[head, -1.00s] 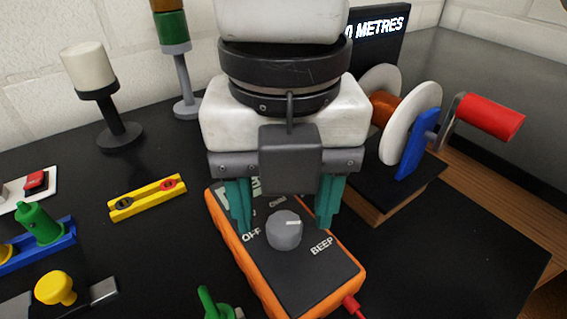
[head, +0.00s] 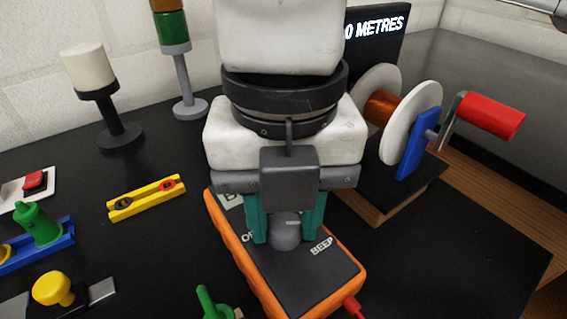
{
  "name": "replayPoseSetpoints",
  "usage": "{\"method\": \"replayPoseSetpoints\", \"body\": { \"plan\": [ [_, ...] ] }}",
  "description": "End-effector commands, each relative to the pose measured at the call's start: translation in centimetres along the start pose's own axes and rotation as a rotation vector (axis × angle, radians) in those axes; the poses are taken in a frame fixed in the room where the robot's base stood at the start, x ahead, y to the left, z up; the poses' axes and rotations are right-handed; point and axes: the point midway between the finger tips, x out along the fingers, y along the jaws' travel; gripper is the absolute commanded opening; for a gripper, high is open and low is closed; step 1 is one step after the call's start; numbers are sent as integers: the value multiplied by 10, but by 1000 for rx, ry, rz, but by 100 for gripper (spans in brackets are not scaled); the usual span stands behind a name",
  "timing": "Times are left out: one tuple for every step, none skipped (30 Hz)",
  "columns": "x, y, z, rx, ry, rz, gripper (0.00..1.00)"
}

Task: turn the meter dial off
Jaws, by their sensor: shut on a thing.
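The orange meter (head: 286,270) with a dark face lies on the black table, below the middle of the head view. Its grey dial (head: 287,237) carries a white pointer mark on top, pointing right. The "BEEP" label (head: 321,246) shows at the dial's lower right. The "OFF" label (head: 248,236) at its left is partly hidden by a finger. My gripper (head: 285,232) is above the meter, its teal fingers shut on the dial from left and right. The gripper body hides the upper part of the meter.
A cable drum with a red crank handle (head: 490,115) stands close at the right. A yellow block (head: 146,198) lies to the left. A green part (head: 212,303) is near the meter's lower left, and a red lead (head: 353,307) leaves its lower end.

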Motion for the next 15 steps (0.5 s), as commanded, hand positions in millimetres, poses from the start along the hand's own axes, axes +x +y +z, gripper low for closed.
{"method": "replayPoseSetpoints", "body": {
  "plan": [
    [0,0,0,0,0,0,8],
    [0,0,0,0,0,1,5],
    [0,0,0,0,0,1,5],
    [0,0,0,0,0,1,5],
    [0,0,0,-1,0,1,5],
    [0,0,0,-4,0,1,5],
    [0,0,0,-7,0,1,5],
    [0,0,0,-11,0,1,5],
    [0,0,0,-18,0,0,4],
    [0,0,0,-25,0,0,4],
    [0,0,0,-35,0,0,4],
    [0,0,0,-49,0,0,4],
    [0,0,0,-62,0,0,4],
    [0,0,0,-77,0,0,4],
    [0,0,0,-99,0,0,4]
  ]
}}
